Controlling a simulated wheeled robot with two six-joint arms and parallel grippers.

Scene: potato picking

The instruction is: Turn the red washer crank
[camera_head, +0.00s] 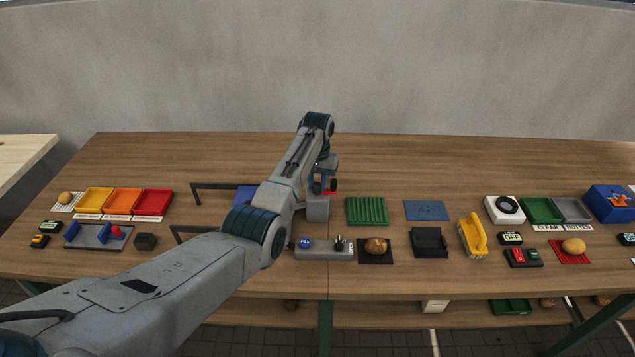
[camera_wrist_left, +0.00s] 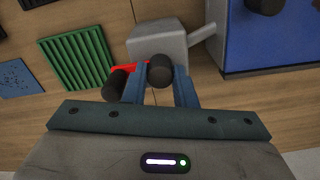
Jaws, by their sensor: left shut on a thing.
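The red crank (camera_wrist_left: 126,68) shows as a short red bar beside a grey box (camera_wrist_left: 157,40) in the left wrist view. A dark round knob (camera_wrist_left: 160,70) sits between the blue fingers of my left gripper (camera_wrist_left: 161,86), which is shut on it. A second dark knob (camera_wrist_left: 115,83) lies just left of the fingers. In the head view, my left gripper (camera_head: 323,186) reaches down over the grey box (camera_head: 317,208). Only a bit of red (camera_head: 331,191) shows there. My left arm hides part of the washer station. My right gripper is out of view.
A blue box (camera_wrist_left: 270,40) stands right of the grey box in the wrist view. A green ribbed tray (camera_head: 366,211) and blue mat (camera_head: 426,210) lie to the right. A grey control panel (camera_head: 324,253) is in front. The table's back strip is clear.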

